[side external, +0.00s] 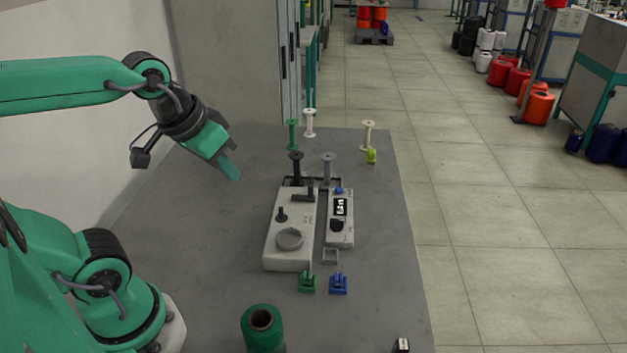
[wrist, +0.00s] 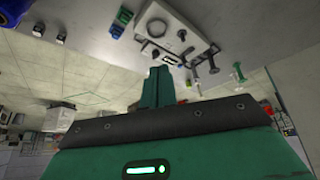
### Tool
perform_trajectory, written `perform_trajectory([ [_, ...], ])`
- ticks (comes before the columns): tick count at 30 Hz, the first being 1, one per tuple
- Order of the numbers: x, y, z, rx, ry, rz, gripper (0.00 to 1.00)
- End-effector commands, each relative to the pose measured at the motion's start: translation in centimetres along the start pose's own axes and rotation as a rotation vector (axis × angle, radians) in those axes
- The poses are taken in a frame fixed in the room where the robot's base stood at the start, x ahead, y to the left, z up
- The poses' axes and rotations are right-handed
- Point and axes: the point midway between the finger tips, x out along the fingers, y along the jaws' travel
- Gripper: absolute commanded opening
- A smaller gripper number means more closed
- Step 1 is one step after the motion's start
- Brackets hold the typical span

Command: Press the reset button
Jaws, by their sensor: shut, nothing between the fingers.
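A narrow pale counter box (side external: 340,232) stands on the table, with a small blue button (side external: 339,190) at its far end, a dark display with white digits and a black knob. No label on the button is readable. My gripper (side external: 231,171) is shut and empty, pointing down and right. It is in the air to the left of the box, apart from it. In the wrist view my shut fingers (wrist: 157,76) show below the winder (wrist: 172,24); the blue button cannot be made out there.
A pale winder unit (side external: 288,254) with a round disc stands just left of the box. A black bobbin (side external: 296,168) and a grey bobbin (side external: 328,167) stand behind. Green (side external: 307,282) and blue (side external: 338,284) clips lie in front. The table's left area is clear.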

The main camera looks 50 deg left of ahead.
Motion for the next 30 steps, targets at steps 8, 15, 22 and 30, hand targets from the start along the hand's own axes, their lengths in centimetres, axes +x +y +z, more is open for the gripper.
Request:
perform_trajectory([
  [8, -0.1, 0.0, -4.0, -0.225, -0.047, -0.016, 0.0],
  [15, 0.4, 0.0, -7.8, -0.448, -0.089, -0.039, 0.0],
  [22, 1.4, -0.1, -11.3, -0.66, -0.126, -0.071, 0.0],
  [30, 3.3, -0.4, -15.2, -0.909, -0.163, -0.117, 0.0],
])
